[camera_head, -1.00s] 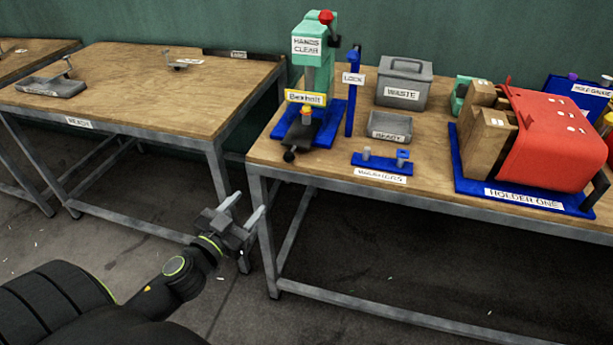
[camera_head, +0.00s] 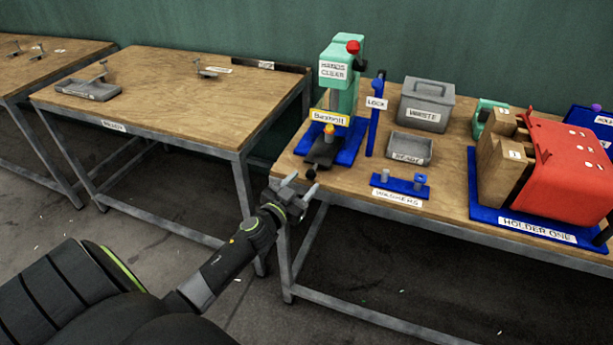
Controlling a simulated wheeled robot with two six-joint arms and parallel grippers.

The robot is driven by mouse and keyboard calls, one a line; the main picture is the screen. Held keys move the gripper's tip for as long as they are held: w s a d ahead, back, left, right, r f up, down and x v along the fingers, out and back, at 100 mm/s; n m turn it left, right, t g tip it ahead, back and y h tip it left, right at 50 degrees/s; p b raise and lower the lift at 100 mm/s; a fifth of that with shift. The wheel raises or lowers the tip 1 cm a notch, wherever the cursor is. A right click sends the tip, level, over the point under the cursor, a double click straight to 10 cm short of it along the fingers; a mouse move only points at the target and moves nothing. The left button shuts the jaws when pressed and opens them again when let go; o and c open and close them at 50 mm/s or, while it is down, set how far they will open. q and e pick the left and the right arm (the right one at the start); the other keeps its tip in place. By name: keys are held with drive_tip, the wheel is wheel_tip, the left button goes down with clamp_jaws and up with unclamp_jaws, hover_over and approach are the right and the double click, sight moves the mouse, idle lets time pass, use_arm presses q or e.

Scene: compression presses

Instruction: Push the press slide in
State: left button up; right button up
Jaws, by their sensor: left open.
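The green press (camera_head: 343,89) with a red knob stands on a blue base at the left part of the right table. Its dark slide (camera_head: 323,152) sticks out toward the front, with an orange and yellow piece (camera_head: 329,133) on it. The black knob (camera_head: 310,174) at the slide's front end is just above my left gripper. My left gripper (camera_head: 302,184) is open and empty, at the table's front left corner, close to the knob. I cannot tell whether a finger touches the knob. My right gripper is not in view.
A blue lock post (camera_head: 377,115) stands right of the press. A grey ready tray (camera_head: 409,148), a waste bin (camera_head: 426,104) and a blue washer holder (camera_head: 401,186) are further right. A red holder (camera_head: 565,165) is at the far right. Another table (camera_head: 170,90) stands left across a gap.

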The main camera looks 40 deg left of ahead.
use_arm(q)
drive_tip(key=shift+w, duration=1.25)
drive_tip(key=shift+c, duration=0.3)
clamp_jaws()
